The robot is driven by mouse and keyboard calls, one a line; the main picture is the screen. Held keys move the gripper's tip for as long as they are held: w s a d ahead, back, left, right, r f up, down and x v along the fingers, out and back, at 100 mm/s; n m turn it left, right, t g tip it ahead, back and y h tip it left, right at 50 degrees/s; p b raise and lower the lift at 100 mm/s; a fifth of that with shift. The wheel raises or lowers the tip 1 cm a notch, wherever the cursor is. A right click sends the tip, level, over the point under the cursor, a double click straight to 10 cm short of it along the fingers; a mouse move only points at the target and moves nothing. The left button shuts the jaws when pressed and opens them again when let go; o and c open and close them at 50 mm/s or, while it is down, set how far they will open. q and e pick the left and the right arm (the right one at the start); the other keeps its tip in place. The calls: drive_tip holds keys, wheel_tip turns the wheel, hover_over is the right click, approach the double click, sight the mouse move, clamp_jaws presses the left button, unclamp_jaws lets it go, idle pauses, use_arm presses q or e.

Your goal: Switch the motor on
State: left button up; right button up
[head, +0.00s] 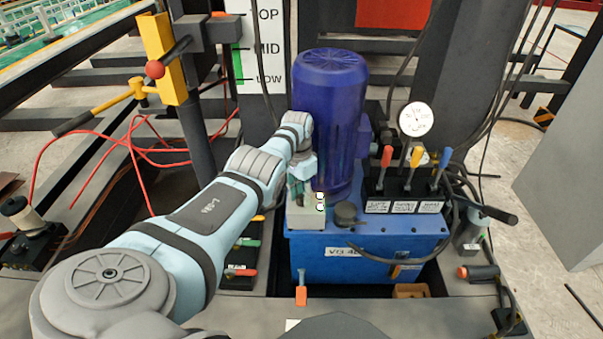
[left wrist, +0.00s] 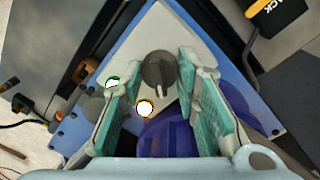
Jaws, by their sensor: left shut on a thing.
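The blue motor (head: 330,110) stands upright on the blue hydraulic tank (head: 370,258). A light grey switch box (head: 306,219) with two small white lamps sits at its left front. In the left wrist view the box face carries a dark round knob (left wrist: 158,70) with a pale pointer mark, a green-rimmed lamp (left wrist: 112,83) and an orange-rimmed lamp (left wrist: 145,108). My left gripper (head: 300,188) is at the box and hides the knob in the head view. Its two teal-padded fingers (left wrist: 158,62) are on either side of the knob, shut on it. My right gripper is out of view.
Three levers, red (head: 387,156), yellow (head: 416,157) and blue (head: 445,157), stand on a valve block right of the motor, beside a round gauge (head: 415,119). A black filler cap (head: 346,213) is close to the switch box. Red hoses (head: 85,135) lie at left.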

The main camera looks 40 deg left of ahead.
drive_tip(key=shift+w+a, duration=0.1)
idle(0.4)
use_arm(q)
drive_tip(key=o, duration=1.2)
drive_tip(key=shift+c, duration=0.2)
wheel_tip(320, 180, up, 12)
drive_tip(key=shift+a, duration=0.45)
